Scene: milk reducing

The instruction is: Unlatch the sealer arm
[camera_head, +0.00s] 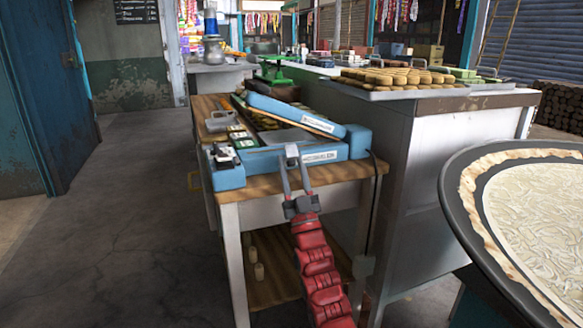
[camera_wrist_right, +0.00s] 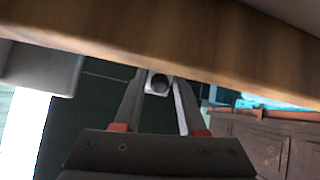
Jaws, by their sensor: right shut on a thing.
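The blue vacuum sealer (camera_head: 255,163) sits on the wooden-topped table. Its long upper sealer arm (camera_head: 292,114) lies above and behind the front bar, with a gap between them. A small pale latch piece (camera_head: 291,150) stands at the front bar's face. My right gripper (camera_head: 292,160) reaches up from below and is shut on this piece. In the right wrist view, my right gripper (camera_wrist_right: 159,88) has its fingers on either side of the pale block with a dark round hole (camera_wrist_right: 158,82). How the latch joins the arm cannot be told. My left gripper is not in view.
The table's wooden edge (camera_head: 260,187) is close beside my right gripper. A counter with trays of brown pieces (camera_head: 390,77) stands behind on the right. A large round pan (camera_head: 455,190) is at the far right. The floor at left is clear.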

